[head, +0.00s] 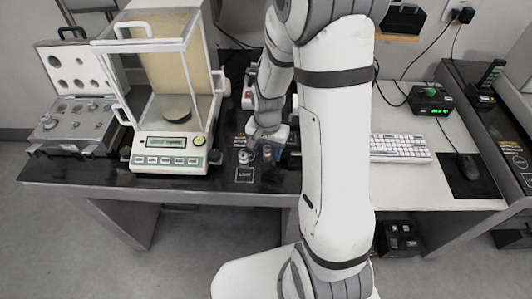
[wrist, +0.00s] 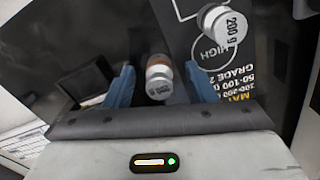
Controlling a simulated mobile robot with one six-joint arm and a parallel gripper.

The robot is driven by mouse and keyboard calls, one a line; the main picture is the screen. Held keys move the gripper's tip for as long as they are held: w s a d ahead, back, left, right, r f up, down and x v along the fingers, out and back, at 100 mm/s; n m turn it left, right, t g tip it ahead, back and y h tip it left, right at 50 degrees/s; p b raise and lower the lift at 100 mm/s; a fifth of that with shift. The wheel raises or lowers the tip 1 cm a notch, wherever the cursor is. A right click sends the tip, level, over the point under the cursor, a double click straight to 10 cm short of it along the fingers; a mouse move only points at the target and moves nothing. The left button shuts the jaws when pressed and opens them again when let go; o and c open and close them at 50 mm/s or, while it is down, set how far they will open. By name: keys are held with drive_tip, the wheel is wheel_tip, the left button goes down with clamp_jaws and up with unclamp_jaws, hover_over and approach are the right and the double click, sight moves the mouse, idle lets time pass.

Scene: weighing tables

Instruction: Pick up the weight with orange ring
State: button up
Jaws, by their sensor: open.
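A small metal weight with an orange-brown ring (wrist: 158,62) shows in the wrist view between the two blue fingers of my gripper (wrist: 160,82). The fingers are open, with dark gaps on both sides of the weight. Its printed label is too blurred to read surely. A second metal weight, marked 200 g (wrist: 222,28), stands to the upper right, outside the fingers. In the head view my gripper (head: 268,140) is low over the black table, and the 200 g weight (head: 243,157) appears left of it.
A balance with a glass case (head: 170,142) stands left of my gripper. An open weight case (head: 75,125) is farther left. A keyboard (head: 400,148) lies on the white table to the right. Printed labels (head: 244,175) mark the black table near its front edge.

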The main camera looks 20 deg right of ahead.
drive_tip(key=shift+c, duration=0.4)
clamp_jaws()
